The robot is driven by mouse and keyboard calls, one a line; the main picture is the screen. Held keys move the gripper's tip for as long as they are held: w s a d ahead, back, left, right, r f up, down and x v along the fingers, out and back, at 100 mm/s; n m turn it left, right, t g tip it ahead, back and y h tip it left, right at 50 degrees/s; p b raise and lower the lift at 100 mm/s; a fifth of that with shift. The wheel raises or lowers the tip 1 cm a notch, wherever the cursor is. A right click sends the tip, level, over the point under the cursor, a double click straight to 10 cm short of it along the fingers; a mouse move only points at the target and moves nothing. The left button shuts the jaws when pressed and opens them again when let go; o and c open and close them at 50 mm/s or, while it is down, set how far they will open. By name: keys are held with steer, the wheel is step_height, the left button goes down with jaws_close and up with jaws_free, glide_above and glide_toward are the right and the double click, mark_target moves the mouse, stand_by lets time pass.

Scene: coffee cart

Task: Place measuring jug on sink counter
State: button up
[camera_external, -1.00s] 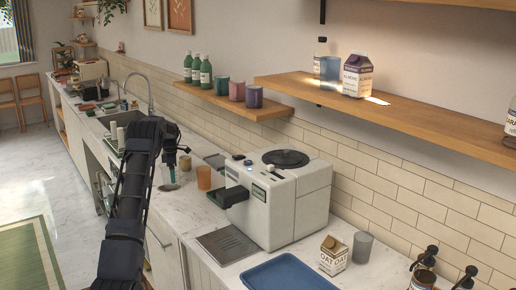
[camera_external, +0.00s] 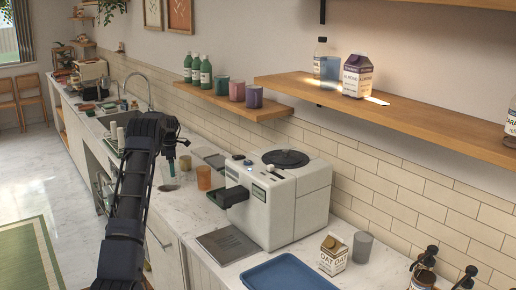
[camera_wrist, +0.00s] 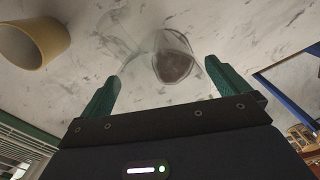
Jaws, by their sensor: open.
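A clear glass vessel (camera_wrist: 140,45), which looks like the measuring jug, is in the wrist view, beyond and between the fingertips. A dark brownish round patch shows through its right part. My gripper (camera_wrist: 160,85) has two green fingers spread wide apart, with no visible contact on the glass. In the external view my gripper (camera_external: 172,166) is low over the marble counter, left of the white coffee machine. A faint clear shape (camera_external: 168,187) sits on the counter just under it; its outline is hard to make out. The sink counter (camera_external: 101,112) lies farther back.
An orange cup (camera_external: 204,177) and a yellowish cup (camera_external: 185,162) stand close to my gripper; a tan cup (camera_wrist: 35,45) shows in the wrist view. The coffee machine (camera_external: 285,205) stands nearer the camera. A tall faucet (camera_external: 140,88) rises at the sink.

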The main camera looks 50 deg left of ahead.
step_height(320, 180, up, 9)
steer(key=shift+f, duration=0.2)
